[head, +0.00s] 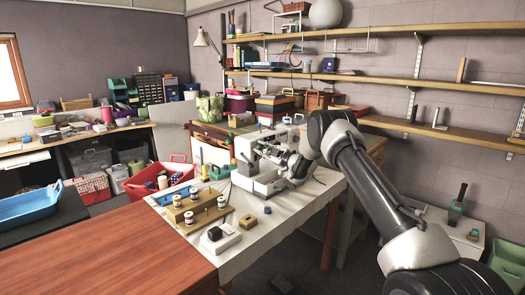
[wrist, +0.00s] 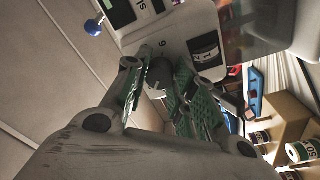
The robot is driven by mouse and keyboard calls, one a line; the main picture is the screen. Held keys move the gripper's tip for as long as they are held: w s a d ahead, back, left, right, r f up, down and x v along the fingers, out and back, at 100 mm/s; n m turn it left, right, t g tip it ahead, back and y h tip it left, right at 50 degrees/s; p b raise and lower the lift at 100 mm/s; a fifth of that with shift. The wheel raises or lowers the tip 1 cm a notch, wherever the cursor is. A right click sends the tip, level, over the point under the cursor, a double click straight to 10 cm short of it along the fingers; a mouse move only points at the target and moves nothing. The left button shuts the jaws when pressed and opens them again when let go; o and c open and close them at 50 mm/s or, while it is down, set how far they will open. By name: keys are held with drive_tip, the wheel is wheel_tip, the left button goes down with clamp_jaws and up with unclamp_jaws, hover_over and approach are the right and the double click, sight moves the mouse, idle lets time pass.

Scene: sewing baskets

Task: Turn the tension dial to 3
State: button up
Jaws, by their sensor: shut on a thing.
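The tension dial (wrist: 159,75) is a dark round knob on the pale face of a machine, in the upper middle of the wrist view. My gripper (wrist: 158,84) has its two green-padded fingers on either side of the dial, shut on it. A single dark numeral, a 6 or a 9, is printed beside the dial; I cannot read the dial's setting. In the head view the white machine (head: 245,146) stands on the white-topped table, with my gripper (head: 268,152) at its right side. The dial is hidden there.
A wooden rack of thread spools (head: 203,207) and a small pale block with a dark top (head: 220,236) stand in front of the machine. A red basket (head: 160,181) is to the left. Shelves (head: 400,82) line the wall behind. The brown tabletop (head: 110,250) in front is clear.

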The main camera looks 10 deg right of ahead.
drive_tip(key=m, duration=0.5)
drive_tip(key=shift+f+h, duration=0.15)
drive_tip(key=shift+h, duration=0.15)
drive_tip(key=m, duration=0.4)
drive_tip(key=shift+s, duration=0.1)
drive_tip(key=shift+m+t+h, duration=0.3)
drive_tip(key=shift+m, duration=0.2)
drive_tip(key=o, duration=1.1)
drive_tip(key=shift+c, duration=0.2)
drive_tip(key=v, duration=1.2)
